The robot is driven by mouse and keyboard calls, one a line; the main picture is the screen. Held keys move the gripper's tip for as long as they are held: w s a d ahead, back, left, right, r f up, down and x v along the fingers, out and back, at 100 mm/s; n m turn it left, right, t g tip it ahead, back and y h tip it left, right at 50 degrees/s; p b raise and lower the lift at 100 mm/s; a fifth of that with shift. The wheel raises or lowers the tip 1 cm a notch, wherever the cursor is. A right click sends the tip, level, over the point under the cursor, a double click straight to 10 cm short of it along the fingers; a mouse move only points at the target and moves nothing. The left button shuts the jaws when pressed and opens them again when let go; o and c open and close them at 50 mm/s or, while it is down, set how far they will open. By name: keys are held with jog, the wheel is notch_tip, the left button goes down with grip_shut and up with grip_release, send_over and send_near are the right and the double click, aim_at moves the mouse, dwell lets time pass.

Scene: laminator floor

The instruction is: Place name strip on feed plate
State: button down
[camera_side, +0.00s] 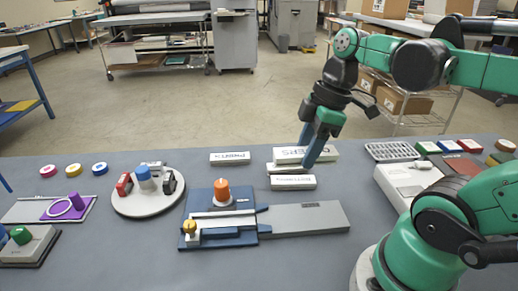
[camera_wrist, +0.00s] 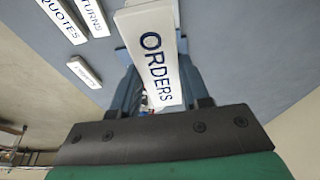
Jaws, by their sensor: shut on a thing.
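My gripper (camera_side: 306,157) points down and is shut on a white name strip (camera_side: 286,153), which reads ORDERS in the wrist view (camera_wrist: 155,62). The strip lies between my two blue fingers there. In the side view it is just above or touching another white strip behind the fingers; I cannot tell which. Two more white strips in the wrist view read QUOTES (camera_wrist: 62,18) and RETURNS (camera_wrist: 92,16). A long grey plate (camera_side: 312,217), apparently the feed plate, extends right from a blue base (camera_side: 187,243) with orange and yellow knobs, nearer the camera than my gripper.
A white strip (camera_side: 293,182) lies in front of my gripper and another (camera_side: 230,158) to its left. A round white stand (camera_side: 148,205) with several stamps is left of the blue base. A grey rack (camera_side: 392,151) stands right. The table between strips and plate is mostly clear.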

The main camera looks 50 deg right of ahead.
aim_at(275, 151)
jog(key=shift+f, duration=6.8)
jog(key=shift+c, duration=2.1)
grip_release()
jog(key=shift+r, duration=0.2)
jog(key=shift+v, duration=5.7)
jog(key=w+m, duration=0.1)
jog(key=w+a+m+t+h, duration=0.1)
jog(key=m, duration=0.1)
jog(key=w+a+m+t, duration=0.1)
jog(key=w, duration=0.1)
jog(key=shift+a+f+m+h, duration=0.2)
jog(key=shift+f+m+h, duration=0.05)
jog(key=shift+m+h, duration=0.15)
jog(key=w+a+m+t, duration=0.1)
jog(key=m, duration=0.1)
jog(key=w+a+m+t, duration=0.2)
jog(key=shift+w+a+r, duration=0.1)
jog(key=shift+r, duration=0.25)
